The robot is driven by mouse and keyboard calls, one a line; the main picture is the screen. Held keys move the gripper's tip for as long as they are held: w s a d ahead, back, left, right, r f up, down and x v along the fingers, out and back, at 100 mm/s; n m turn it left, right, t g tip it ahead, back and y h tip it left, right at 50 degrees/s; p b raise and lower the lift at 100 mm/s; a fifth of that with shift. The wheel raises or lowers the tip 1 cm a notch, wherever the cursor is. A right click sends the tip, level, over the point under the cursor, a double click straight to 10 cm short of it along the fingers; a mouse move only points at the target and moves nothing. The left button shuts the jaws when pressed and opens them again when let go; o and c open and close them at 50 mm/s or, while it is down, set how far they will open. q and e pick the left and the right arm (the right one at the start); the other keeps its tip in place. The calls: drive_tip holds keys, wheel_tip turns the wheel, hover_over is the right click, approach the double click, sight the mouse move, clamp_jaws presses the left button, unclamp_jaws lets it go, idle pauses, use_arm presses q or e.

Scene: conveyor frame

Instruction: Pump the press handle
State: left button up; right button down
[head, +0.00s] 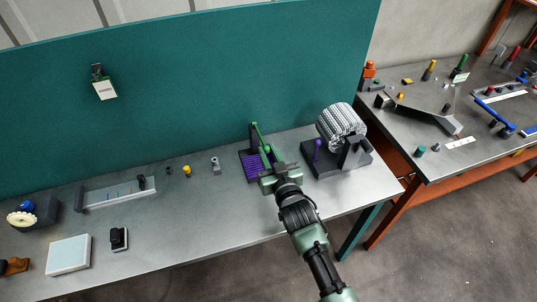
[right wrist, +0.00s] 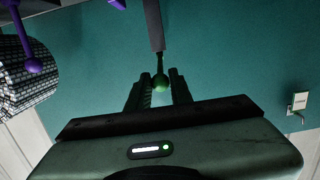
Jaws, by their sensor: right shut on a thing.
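The press (head: 252,166) stands on the grey bench near its back edge, with a dark post, a purple ribbed base and a green lever arm. Its handle (head: 259,139) slants down from the post top toward my right gripper (head: 272,166). In the right wrist view, the handle's green ball knob (right wrist: 160,82) sits between the two dark fingers of my right gripper (right wrist: 159,86), which is shut on it. In the head view the gripper body covers part of the press base. My left gripper is not in view.
Right of the press, a dark stand (head: 340,162) carries a grey ribbed roller (head: 342,125) and a purple knobbed lever (head: 317,150). Small parts, including a yellow one (head: 187,171), stand to the left. A teal panel (head: 190,90) rises behind the bench.

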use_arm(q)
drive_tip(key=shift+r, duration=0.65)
use_arm(e)
drive_tip(key=shift+w+a+r, duration=0.1)
drive_tip(key=shift+w+r, duration=0.05)
drive_tip(key=shift+r, duration=0.7)
drive_tip(key=shift+w+a+r+p, duration=0.1)
drive_tip(key=shift+w+r+p, duration=0.1)
drive_tip(key=shift+r+p, duration=0.45)
drive_tip(key=shift+w+r+p, duration=0.2)
drive_tip(key=shift+r+p, duration=0.35)
drive_tip(key=shift+r, duration=0.1)
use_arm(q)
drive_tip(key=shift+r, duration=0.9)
use_arm(e)
drive_tip(key=shift+f, duration=0.1)
drive_tip(key=c, duration=1.2)
unclamp_jaws()
drive_tip(key=shift+s+f, duration=0.1)
use_arm(q)
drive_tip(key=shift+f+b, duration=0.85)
drive_tip(key=shift+b, duration=0.05)
use_arm(e)
drive_tip(key=v, duration=0.7)
drive_tip(key=shift+s, duration=0.35)
